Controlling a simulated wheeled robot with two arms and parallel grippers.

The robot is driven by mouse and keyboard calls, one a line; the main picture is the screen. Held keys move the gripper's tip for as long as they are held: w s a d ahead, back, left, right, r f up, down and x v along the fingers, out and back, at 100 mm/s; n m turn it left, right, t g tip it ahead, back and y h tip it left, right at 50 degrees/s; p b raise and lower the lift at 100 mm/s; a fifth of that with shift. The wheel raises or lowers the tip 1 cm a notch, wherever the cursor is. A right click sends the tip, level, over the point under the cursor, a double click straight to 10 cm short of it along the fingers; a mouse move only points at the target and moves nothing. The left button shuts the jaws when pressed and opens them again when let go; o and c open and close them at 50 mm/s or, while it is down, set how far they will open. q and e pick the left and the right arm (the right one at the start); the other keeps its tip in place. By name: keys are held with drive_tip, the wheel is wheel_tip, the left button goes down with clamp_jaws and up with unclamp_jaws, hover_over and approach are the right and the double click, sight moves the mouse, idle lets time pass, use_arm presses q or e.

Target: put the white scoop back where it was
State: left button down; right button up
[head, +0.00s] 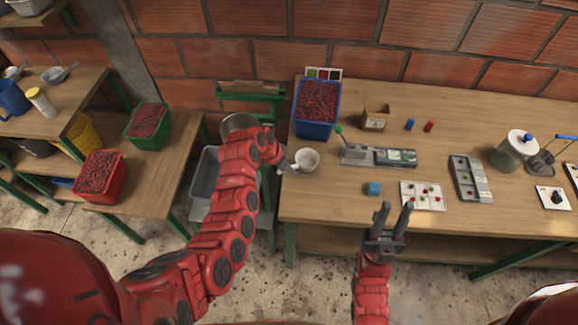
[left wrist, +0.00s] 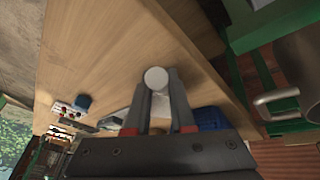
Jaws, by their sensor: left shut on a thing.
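The white scoop (head: 307,160) shows in the head view as a small round white cup with its open side up. It is at the left end of the right-hand table, in front of the blue bin; I cannot tell whether it touches the tabletop. My left gripper (head: 287,165) is at its left side, shut on it. In the left wrist view the white scoop (left wrist: 156,78) shows as a round white shape at the fingertips of my left gripper (left wrist: 158,100). My right gripper (head: 394,214) is open and empty at the table's front edge.
A blue bin (head: 334,126) of red cherries stands behind the scoop. A grey tub (head: 203,180) is left of the table. Tabletop between the scoop and cube is clear.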

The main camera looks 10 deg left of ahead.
use_arm(q)
drive_tip(key=shift+f, duration=0.25)
drive_tip(key=c, duration=0.8)
unclamp_jaws()
drive_tip(key=shift+o, duration=0.2)
drive_tip(key=shift+r, duration=0.25)
